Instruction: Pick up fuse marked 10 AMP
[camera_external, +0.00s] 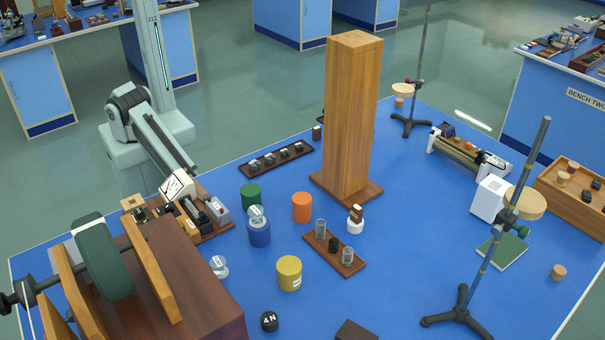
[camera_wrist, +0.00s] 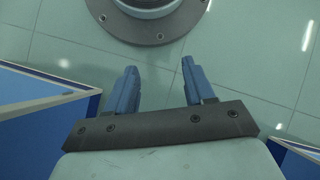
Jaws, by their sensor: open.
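No marking reading 10 AMP is legible, so I cannot tell which item is the fuse. A small wooden tray (camera_external: 335,250) on the blue bench holds two clear cylinders with a dark piece between them. A clear-and-white piece (camera_external: 257,214) sits on a blue cylinder (camera_external: 260,235), and a similar one (camera_external: 219,266) lies to the left. A small fuse-like block with a white lower part (camera_external: 355,218) stands by the wooden pillar. My gripper (camera_wrist: 159,66) is open and empty in the wrist view, above the floor beside my base. I cannot make out its fingers in the external view.
A tall wooden pillar (camera_external: 350,120) stands mid-bench. Green (camera_external: 251,195), orange (camera_external: 302,207) and yellow (camera_external: 289,273) cylinders and a black 4 N weight (camera_external: 269,321) stand around the tray. A wooden apparatus (camera_external: 180,290) fills the left front; a retort stand (camera_external: 490,250) is at right.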

